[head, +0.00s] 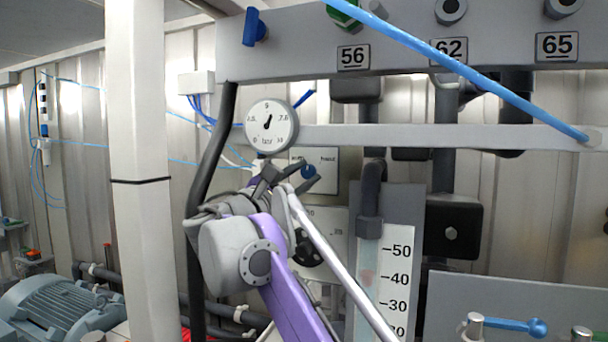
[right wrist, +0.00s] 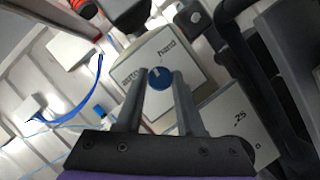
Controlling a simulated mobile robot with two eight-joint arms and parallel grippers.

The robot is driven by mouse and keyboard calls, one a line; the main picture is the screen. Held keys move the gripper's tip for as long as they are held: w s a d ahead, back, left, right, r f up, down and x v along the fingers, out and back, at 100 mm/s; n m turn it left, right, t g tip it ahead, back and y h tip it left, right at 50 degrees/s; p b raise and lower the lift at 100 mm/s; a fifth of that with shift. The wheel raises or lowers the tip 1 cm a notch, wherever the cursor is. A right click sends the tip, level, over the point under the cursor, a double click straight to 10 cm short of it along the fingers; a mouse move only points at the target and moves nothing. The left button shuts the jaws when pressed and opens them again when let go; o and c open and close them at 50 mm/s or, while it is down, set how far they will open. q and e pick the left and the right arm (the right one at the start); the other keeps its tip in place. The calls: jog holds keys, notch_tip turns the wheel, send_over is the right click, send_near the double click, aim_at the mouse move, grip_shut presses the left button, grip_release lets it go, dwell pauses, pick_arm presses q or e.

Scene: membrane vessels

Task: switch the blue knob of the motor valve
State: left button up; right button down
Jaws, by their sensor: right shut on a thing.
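The blue knob (head: 308,171) sits on a white plate (head: 326,158) with the word "hand" in the head view, partly behind my right gripper. In the right wrist view the blue knob (right wrist: 160,78) shows with a white mark on its face, on the white plate (right wrist: 188,60) lettered "auto" and "hand". My right gripper (head: 288,179) reaches up to the knob. In the right wrist view its two grey fingers (right wrist: 159,82) stand on either side of the knob and are shut on it. My left gripper is not in view.
A round pressure gauge (head: 271,125) hangs just above my right gripper. A black hose (head: 212,170) runs down at its left. A scaled tube panel (head: 385,270) stands at the right. A blue-handled valve (head: 515,325) is at the lower right.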

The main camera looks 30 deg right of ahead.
jog(key=m+g, duration=0.1)
jog(key=m, duration=0.2)
jog(key=m+g, duration=0.1)
jog(key=m, duration=0.2)
jog(key=shift+w+r+g+y, duration=0.1)
jog(key=shift+r+g+y, duration=0.05)
jog(key=shift+g+y, duration=0.15)
jog(key=shift+m, duration=0.3)
jog(key=c, duration=0.5)
grip_release()
